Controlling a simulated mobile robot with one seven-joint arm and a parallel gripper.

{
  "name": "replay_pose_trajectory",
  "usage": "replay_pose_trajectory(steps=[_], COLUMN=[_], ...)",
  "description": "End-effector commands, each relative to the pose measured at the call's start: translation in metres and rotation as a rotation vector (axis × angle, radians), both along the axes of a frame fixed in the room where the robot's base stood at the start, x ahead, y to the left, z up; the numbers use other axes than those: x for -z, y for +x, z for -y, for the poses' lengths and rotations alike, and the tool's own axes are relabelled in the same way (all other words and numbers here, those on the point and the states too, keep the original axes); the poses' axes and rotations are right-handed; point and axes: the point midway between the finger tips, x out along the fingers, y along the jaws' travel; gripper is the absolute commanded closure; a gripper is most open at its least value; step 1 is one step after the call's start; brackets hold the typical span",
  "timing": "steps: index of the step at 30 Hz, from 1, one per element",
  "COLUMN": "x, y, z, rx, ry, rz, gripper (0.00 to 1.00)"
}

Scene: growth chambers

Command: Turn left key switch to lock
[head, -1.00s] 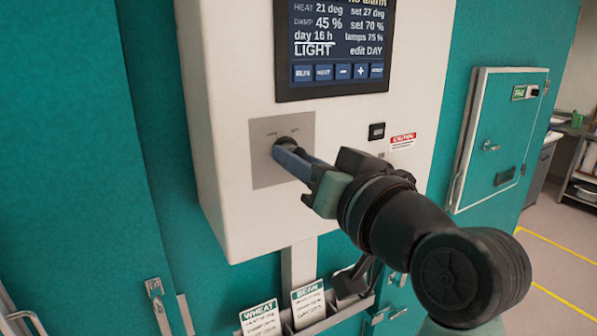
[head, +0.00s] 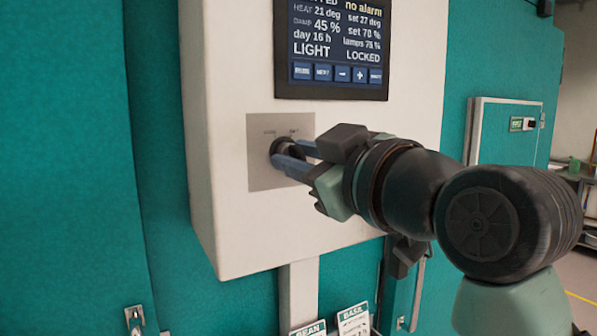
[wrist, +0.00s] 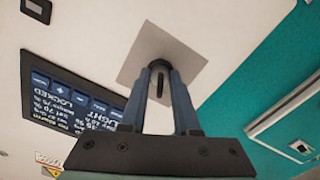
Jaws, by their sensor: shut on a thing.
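The key switch (head: 283,148) is a dark round knob on a square grey plate (head: 258,179), below the display on the white control box. Two tiny labels above it are too small to read. My gripper (head: 290,163) reaches in from the right, its blue-grey fingers shut on the key switch. In the wrist view the key switch (wrist: 159,66) sits between the two fingertips (wrist: 160,74), in front of the grey plate (wrist: 150,45). The display (head: 335,48) reads "LOCKED" at its lower right, with "no alarm" at the top. My fingers partly hide the key.
The white control box (head: 225,220) stands out from teal doors. Labelled cards (head: 353,320) stand below it. A smaller teal chamber door (head: 506,130) is at the right. A caution label (wrist: 48,163) shows in the wrist view.

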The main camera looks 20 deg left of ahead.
Motion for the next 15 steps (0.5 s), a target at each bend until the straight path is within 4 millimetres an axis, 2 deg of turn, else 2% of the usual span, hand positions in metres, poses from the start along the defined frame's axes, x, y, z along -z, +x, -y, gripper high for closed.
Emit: replay_pose_trajectory(steps=[15], x=[-0.0008], y=[-0.0001], z=[0.0002], rx=[0.0], ry=[-0.05], rz=[0.066], gripper=[1.0])
